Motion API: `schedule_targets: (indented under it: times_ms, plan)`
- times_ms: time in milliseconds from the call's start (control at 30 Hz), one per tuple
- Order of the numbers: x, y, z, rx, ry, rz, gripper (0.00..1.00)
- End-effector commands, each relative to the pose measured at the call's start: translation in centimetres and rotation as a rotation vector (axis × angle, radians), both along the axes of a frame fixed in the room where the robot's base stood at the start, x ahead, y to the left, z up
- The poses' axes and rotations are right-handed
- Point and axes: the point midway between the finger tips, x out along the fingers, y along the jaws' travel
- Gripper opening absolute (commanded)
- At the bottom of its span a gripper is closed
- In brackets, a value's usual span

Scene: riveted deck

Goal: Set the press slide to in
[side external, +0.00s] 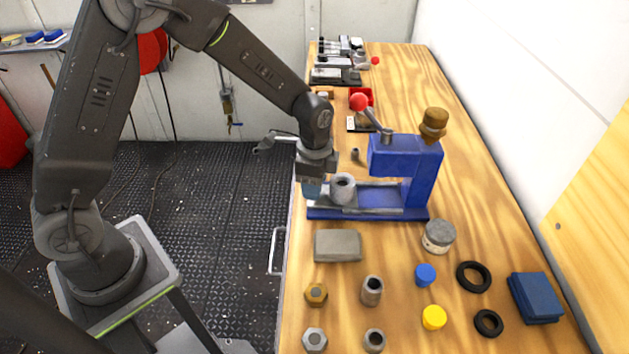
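A grey hollow cylinder (343,188) stands upright at the track's left end, left of the press column and not under the head's middle. My gripper (312,189) points down at the left end of the track, just left of the cylinder. A blue-grey part shows at its tips; I cannot tell whether it is the slide's end or whether the fingers are shut on it.
A grey block (338,245), a round tin (439,236), nuts, bushings, caps, black rings (473,277) and a dark blue pad (535,298) lie in front of the press. A white wall borders the right.

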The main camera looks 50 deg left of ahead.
Motion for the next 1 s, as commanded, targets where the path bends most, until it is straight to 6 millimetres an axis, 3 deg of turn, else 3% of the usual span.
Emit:
schedule_targets:
  times_ms: [67, 467, 700, 1000]
  plan:
    - [0.0, 0.0, 0.0, 0.000, 0.000, 0.000, 0.38]
    - [0.0, 0.0, 0.0, 0.000, 0.000, 0.000, 0.00]
    - [0.2, -0.2, 0.1, 0.000, -0.001, -0.001, 0.00]
    - [2.8, -2.7, 0.1, -0.001, -0.003, -0.001, 0.00]
